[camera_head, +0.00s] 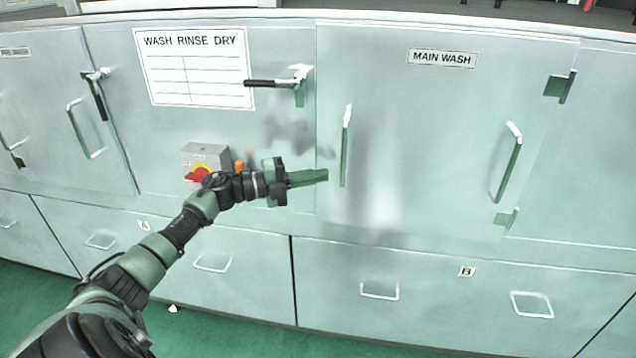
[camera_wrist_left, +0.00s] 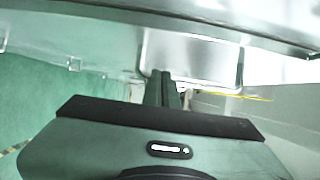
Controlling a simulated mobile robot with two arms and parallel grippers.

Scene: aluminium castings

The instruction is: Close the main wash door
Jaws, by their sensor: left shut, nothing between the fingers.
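The main wash door (camera_head: 440,150) is a pale green metal panel with a "MAIN WASH" label (camera_head: 442,58) at its top. It looks flush with the cabinet front. It has an upright bar handle (camera_head: 346,146) near its left edge and another handle (camera_head: 509,160) towards its right. A latch with a black lever (camera_head: 280,84) sits left of the door's upper left edge, its lever pointing left. My left gripper (camera_head: 326,175) is shut and empty, just left of the left handle; I cannot tell if it touches the door. Its fingers also show in the left wrist view (camera_wrist_left: 162,88). My right gripper is out of view.
Drawers with handles (camera_head: 380,290) run below.

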